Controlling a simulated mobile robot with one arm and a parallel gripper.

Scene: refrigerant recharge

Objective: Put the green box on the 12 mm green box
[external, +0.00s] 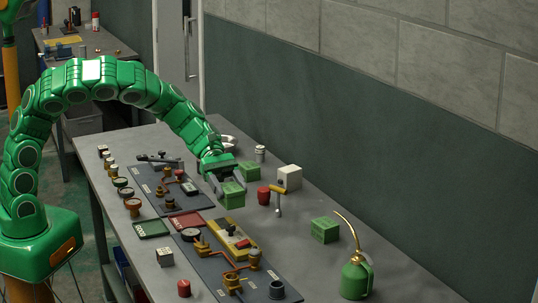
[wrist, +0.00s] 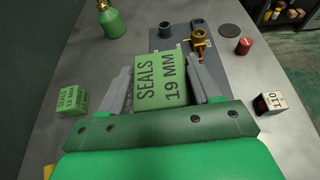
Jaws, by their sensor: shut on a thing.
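My gripper (external: 224,185) is shut on a green box (external: 233,197) labelled "SEALS 19 MM"; the label shows in the wrist view (wrist: 161,80), with a grey finger on each side. The held box appears raised above the bench. A second green box, labelled 12 mm (wrist: 72,99), sits left of my gripper in the wrist view. It appears to be the green box (external: 325,230) on the bench between my gripper and the oil can in the external view. Another green box (external: 249,171) stands behind my gripper; its label is unreadable.
A green oil can (external: 355,277) with a tall spout stands beyond the 12 mm box. Panels with brass fittings (external: 232,250) occupy the bench front.

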